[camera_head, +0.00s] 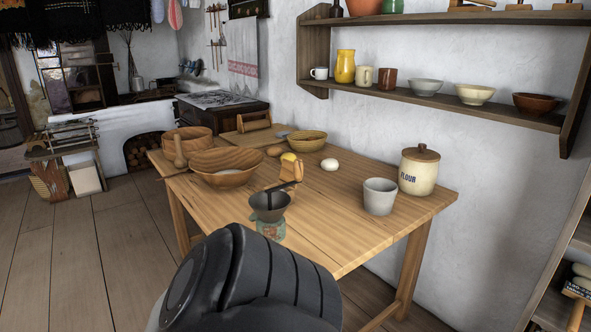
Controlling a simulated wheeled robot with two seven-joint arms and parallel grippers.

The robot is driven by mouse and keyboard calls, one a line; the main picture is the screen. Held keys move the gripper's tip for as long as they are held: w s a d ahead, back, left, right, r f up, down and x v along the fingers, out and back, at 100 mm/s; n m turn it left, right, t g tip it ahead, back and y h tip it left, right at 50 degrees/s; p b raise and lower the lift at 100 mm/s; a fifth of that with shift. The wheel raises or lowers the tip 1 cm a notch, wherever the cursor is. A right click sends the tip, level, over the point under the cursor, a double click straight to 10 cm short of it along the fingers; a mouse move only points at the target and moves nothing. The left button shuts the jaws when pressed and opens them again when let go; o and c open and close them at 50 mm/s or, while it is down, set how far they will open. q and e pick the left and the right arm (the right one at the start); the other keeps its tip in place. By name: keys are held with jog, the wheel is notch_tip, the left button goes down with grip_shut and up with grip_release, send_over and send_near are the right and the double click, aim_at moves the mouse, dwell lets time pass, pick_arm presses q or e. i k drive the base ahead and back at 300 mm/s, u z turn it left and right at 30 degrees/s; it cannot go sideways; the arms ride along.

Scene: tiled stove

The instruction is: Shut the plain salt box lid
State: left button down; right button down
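I cannot make out a salt box or its lid for certain. A small light-wood object (291,168) with an upright part stands near the middle of the wooden table (325,225). It is partly hidden and too small to tell whether it is a box with a raised lid. In front of it is a dark funnel-shaped bowl (268,207) above a teal container (272,230). One of my arms fills the bottom middle of the view and covers the table's near edge. Neither gripper shows.
A wooden bowl (226,178), a wicker basket (307,141), a white egg (329,164), a grey cup (380,206) and a lidded flour jar (418,178) stand on the table. A wall shelf (440,103) hangs behind. The table's front right is clear.

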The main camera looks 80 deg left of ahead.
aim_at(286, 172)
jog(key=u, duration=2.75)
